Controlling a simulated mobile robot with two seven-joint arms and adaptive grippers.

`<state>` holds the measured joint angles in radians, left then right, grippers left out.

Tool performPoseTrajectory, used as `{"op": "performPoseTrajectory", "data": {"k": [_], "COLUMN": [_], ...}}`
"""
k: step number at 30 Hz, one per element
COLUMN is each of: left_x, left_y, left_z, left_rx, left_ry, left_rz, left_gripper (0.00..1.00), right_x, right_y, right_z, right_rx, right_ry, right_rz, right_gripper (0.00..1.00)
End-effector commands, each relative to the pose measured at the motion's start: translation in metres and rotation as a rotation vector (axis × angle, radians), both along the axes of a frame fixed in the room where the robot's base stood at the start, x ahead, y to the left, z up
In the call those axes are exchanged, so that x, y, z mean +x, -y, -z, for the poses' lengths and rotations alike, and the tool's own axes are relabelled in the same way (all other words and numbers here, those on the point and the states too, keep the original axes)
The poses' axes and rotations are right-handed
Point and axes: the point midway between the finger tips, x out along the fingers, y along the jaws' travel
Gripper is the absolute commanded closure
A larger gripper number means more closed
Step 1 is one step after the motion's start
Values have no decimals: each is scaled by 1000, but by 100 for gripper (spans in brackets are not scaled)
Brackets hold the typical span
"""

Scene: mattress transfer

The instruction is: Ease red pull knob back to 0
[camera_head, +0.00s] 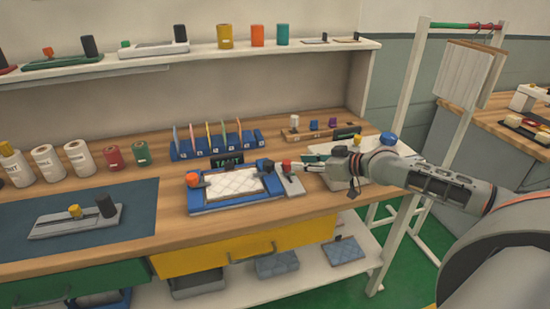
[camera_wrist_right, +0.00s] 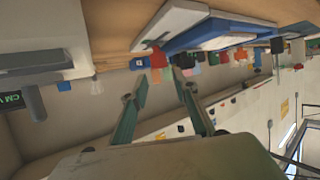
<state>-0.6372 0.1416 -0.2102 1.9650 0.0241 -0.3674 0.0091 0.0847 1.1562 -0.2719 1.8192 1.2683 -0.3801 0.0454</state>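The red pull knob (camera_head: 287,166) stands on a small grey plate (camera_head: 293,187) at the right end of a blue frame (camera_head: 236,203). The frame holds a white quilted pad (camera_head: 235,184). My right gripper (camera_head: 302,165) reaches in from the right at knob height. In the right wrist view its two fingers (camera_wrist_right: 161,78) are apart, with nothing held. The red knob (camera_wrist_right: 156,58) shows there just beyond the fingertips, roughly between them; contact cannot be told. The scale marks are too small to read. My left gripper is out of view.
A small display (camera_head: 227,161) stands behind the pad. A blue rack (camera_head: 215,148) is farther back. A white box (camera_head: 345,170) sits under my right wrist. A grey slider device (camera_head: 75,222) lies on a dark mat at left. Wood in front of the frame is clear.

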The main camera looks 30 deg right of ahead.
Motion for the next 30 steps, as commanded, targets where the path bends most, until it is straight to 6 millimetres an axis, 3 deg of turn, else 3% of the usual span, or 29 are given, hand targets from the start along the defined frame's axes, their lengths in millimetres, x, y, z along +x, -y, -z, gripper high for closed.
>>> {"op": "performPoseTrajectory", "data": {"k": [5, 19, 30], "left_x": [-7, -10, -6], "left_y": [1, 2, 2], "left_z": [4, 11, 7], "left_rx": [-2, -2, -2], "left_ry": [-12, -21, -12], "left_rz": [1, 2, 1], "left_gripper": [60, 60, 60], "right_x": [8, 59, 67], "right_y": [-2, -21, -25], "right_z": [3, 27, 31], "right_rx": [3, 2, -1], "right_ry": [2, 0, -1], "right_rz": [3, 2, 0], "right_gripper": [71, 71, 71]}}
